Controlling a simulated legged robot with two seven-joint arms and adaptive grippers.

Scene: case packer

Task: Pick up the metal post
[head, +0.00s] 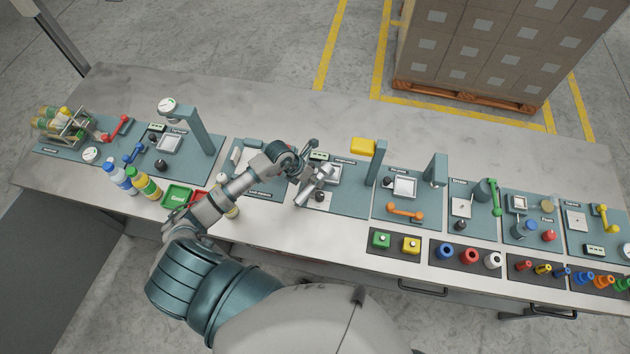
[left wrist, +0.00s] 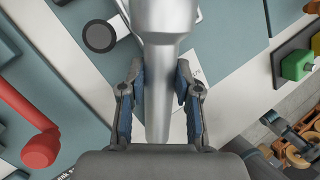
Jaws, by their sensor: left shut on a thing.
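The metal post (left wrist: 163,35) is a smooth silver cylinder with a wide upper part and a narrower stem, seen in the left wrist view. My left gripper (left wrist: 160,108) has its two blue-padded fingers on either side of the stem and is shut on it. In the head view my left gripper (head: 307,183) is over the mat left of the middle of the bench, with the shiny grey post (head: 320,178) at it. The arm and gripper hide part of the mat there. I cannot tell whether the post touches the mat. My right gripper is not seen in the head view.
A tall teal column (head: 201,132) stands to the left. A green tray (head: 177,197) and bottles (head: 118,178) lie near my arm. The bench's back strip (head: 270,112) is clear.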

